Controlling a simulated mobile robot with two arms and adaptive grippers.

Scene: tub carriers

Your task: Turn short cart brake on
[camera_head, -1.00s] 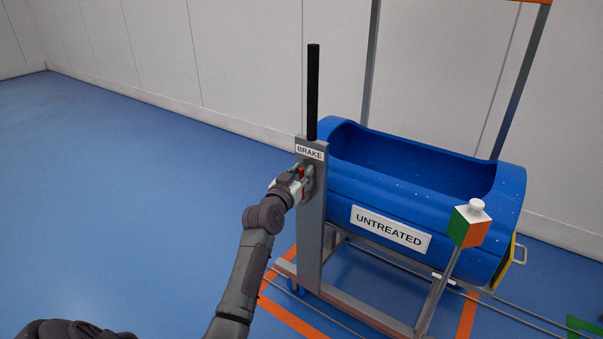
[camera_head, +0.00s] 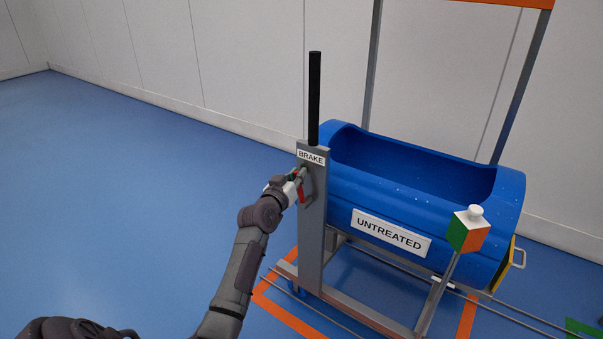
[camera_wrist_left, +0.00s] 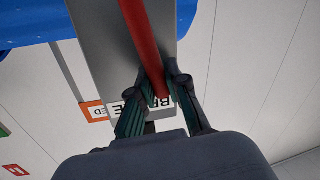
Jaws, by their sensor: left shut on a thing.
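The short cart is a frame with a blue tub (camera_head: 395,180) labelled UNTREATED. Its grey post (camera_head: 313,235) carries a BRAKE label (camera_head: 311,157) and a black upright bar above. A red brake lever (camera_head: 301,193) is on the post below the label. My left gripper (camera_head: 296,178) is at the lever. In the left wrist view the red lever (camera_wrist_left: 142,45) runs between the fingers of the left gripper (camera_wrist_left: 160,100), which are shut on it near its end. The fingers partly cover the BRAKE label there. My right gripper is not in view.
A white-topped cube with green and orange faces (camera_head: 468,230) stands on a post at the cart's front. Orange floor lines (camera_head: 290,315) lie around the cart. A white wall (camera_head: 250,60) is behind. The blue floor at left is clear.

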